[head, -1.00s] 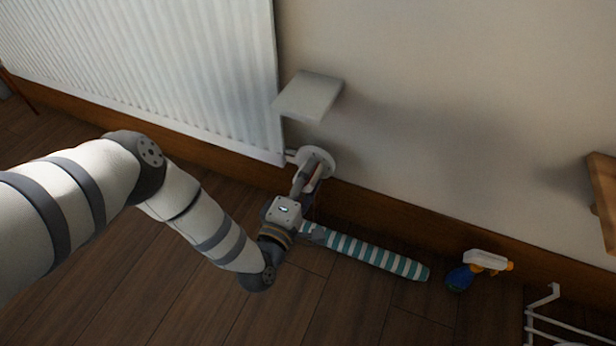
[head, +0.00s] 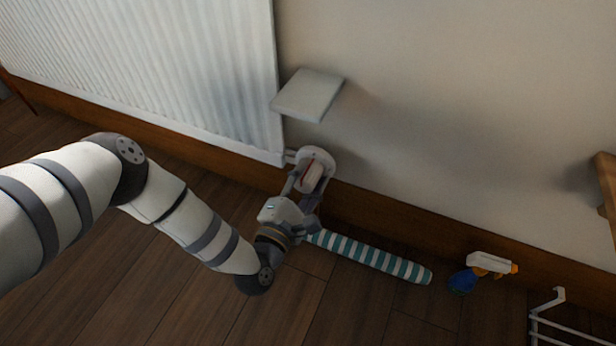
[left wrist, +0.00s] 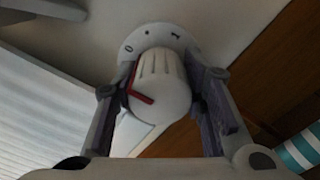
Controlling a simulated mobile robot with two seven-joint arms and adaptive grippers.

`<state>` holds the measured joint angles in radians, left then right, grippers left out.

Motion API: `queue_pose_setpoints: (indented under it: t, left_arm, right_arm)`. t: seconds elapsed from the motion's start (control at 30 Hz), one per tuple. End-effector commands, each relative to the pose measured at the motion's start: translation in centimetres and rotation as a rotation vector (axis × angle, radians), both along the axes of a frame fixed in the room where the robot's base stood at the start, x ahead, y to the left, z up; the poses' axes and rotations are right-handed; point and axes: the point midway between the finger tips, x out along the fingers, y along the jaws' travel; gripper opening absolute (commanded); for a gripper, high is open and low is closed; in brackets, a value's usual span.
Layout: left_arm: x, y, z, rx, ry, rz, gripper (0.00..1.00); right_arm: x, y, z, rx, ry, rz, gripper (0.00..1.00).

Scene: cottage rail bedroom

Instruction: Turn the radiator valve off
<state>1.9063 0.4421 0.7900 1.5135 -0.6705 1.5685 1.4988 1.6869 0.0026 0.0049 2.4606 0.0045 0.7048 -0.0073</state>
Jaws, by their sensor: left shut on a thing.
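The radiator valve (head: 314,170) is at the lower right corner of the white ribbed radiator (head: 150,60), by the wall. In the left wrist view its white ridged knob (left wrist: 160,88) has a red pointer line, with a pale dial plate with small dark marks behind it. My left gripper (head: 305,178) reaches up to the valve from below. In the left wrist view the two dark-padded fingers of my left gripper (left wrist: 165,95) stand on either side of the knob, shut on it. The red line lies toward the knob's left side. My right gripper is not in view.
A small pale shelf (head: 307,95) juts from the wall above the valve. A teal-striped roll (head: 370,256) lies on the floor along the skirting. A spray bottle (head: 480,272) and a white wire rack (head: 560,320) are at the right.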

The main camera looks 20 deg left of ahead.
Motion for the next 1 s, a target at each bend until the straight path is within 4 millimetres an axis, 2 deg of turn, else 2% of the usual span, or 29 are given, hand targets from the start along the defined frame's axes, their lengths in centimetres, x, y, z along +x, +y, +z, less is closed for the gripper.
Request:
queue_pose_setpoints:
  t: [0.47,0.5,0.57,0.87,1.0]
  left_arm:
    - [-0.1,-0.3,0.0,-0.015,0.002,-0.007,0.10]
    - [-0.1,-0.3,0.0,-0.014,0.002,-0.007,0.47]
    - [-0.1,-0.3,0.0,-0.014,0.002,-0.006,0.58]
    - [-0.2,-0.1,0.0,-0.012,0.001,-0.003,0.58]
    - [-2.5,-0.1,-0.1,-0.014,0.005,-0.004,0.58]
  right_arm:
    - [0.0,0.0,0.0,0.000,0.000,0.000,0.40]
    - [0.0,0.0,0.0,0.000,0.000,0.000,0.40]
    - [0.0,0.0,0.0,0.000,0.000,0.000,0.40]
    - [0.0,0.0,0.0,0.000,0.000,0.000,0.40]
    - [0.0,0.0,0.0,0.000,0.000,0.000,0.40]
